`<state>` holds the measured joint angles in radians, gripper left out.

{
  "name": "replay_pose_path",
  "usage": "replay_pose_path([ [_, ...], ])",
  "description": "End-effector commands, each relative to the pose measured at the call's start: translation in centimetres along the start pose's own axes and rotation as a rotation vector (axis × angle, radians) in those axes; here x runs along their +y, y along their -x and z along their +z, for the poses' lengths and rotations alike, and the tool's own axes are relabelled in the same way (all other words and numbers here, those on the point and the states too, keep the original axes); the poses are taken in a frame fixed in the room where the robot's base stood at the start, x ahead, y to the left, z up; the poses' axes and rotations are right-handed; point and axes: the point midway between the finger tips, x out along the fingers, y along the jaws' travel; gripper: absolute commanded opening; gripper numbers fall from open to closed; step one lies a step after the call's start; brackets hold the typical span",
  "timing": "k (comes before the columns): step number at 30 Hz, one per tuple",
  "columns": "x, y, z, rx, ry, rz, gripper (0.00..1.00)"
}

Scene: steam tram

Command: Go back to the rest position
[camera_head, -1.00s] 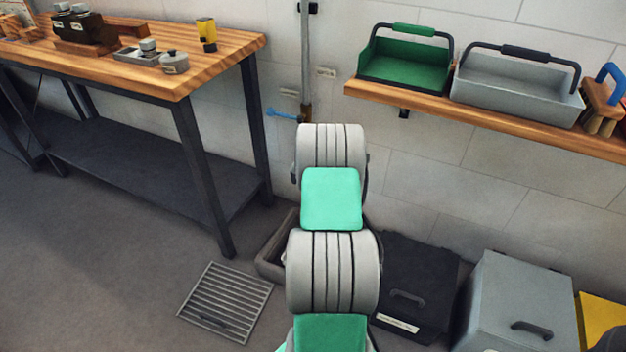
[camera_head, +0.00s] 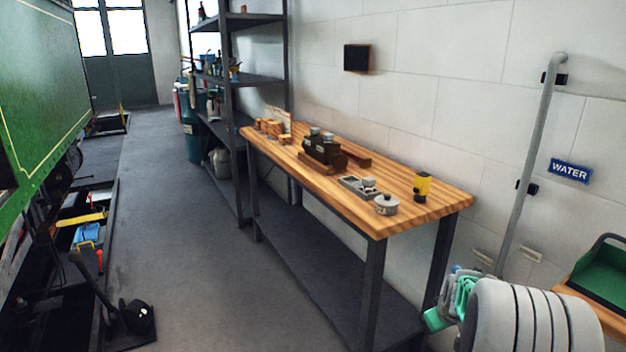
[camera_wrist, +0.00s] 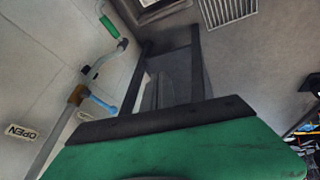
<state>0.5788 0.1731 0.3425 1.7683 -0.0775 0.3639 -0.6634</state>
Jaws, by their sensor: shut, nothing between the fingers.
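My gripper (camera_wrist: 165,120) shows in the wrist view as a dark bar across a broad green body, filling the bottom of the picture. It is shut and empty, and its exact tips are hard to make out. In the head view my arm is folded at the bottom right corner, with a large grey joint in front. Small green parts show just left of that joint, by the near end of the workbench (camera_head: 412,188). The joint hides most of what lies behind it.
A grey pipe (camera_head: 538,140) and a WATER sign (camera_head: 570,171) are on the wall. A green tray (camera_head: 606,277) stands on a shelf at right. A floor grate (camera_wrist: 228,10) shows in the wrist view.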

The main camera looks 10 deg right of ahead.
Motion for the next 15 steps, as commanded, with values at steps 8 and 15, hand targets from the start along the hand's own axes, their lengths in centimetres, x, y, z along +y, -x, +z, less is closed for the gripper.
replay_pose_path([
  [8,-12.1,23.2,-5.5,-0.049,-0.06,-0.129,0.0],
  [15,-20.0,38.0,-1.9,-0.128,-0.125,-0.205,0.0],
])
